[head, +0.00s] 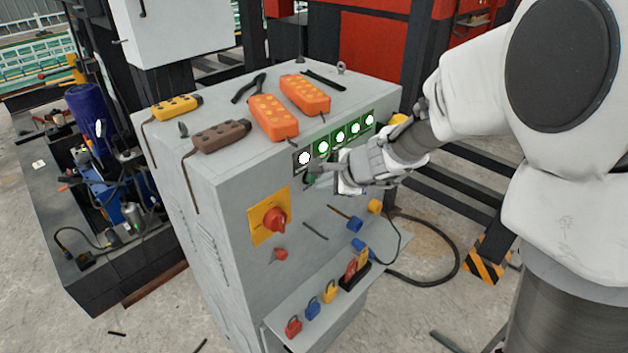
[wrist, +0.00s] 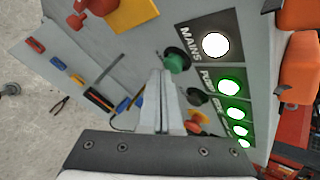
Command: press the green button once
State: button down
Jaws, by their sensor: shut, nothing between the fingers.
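The green button (head: 309,181) is on the front face of the grey control cabinet (head: 237,203), below the white lamp. In the wrist view the green button (wrist: 177,62) is a round dark green knob under the MAINS label. My gripper (head: 318,172) is shut and empty, in front of the cabinet face at the button. In the wrist view my gripper (wrist: 162,73) has its fingertips right beside the green button's edge, and they overlap a little of the area around it. I cannot tell whether they touch it.
A lit white lamp (wrist: 215,45) and several lit green lamps (wrist: 229,86) form a row above. A red rotary switch (head: 275,220) on a yellow plate is to the left. A shelf with padlocks (head: 312,307) juts out below. Orange pendants (head: 273,117) lie on top.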

jog(key=shift+s+d, duration=0.2)
jog(key=shift+d, duration=0.15)
jog(key=s+d, duration=0.1)
jog(key=d, duration=0.1)
jog(key=s+d+b, duration=0.1)
jog(key=s+d, duration=0.1)
dwell(0.4)
dwell(0.5)
jog(key=s+d+r+n+g, duration=0.1)
jog(key=s+d+r+n, duration=0.1)
jog(key=s+r+n, duration=0.65)
jog(key=s+d+n+h, duration=0.6)
jog(key=s+d, duration=0.5)
jog(key=s, duration=0.4)
jog(key=shift+n, duration=0.55)
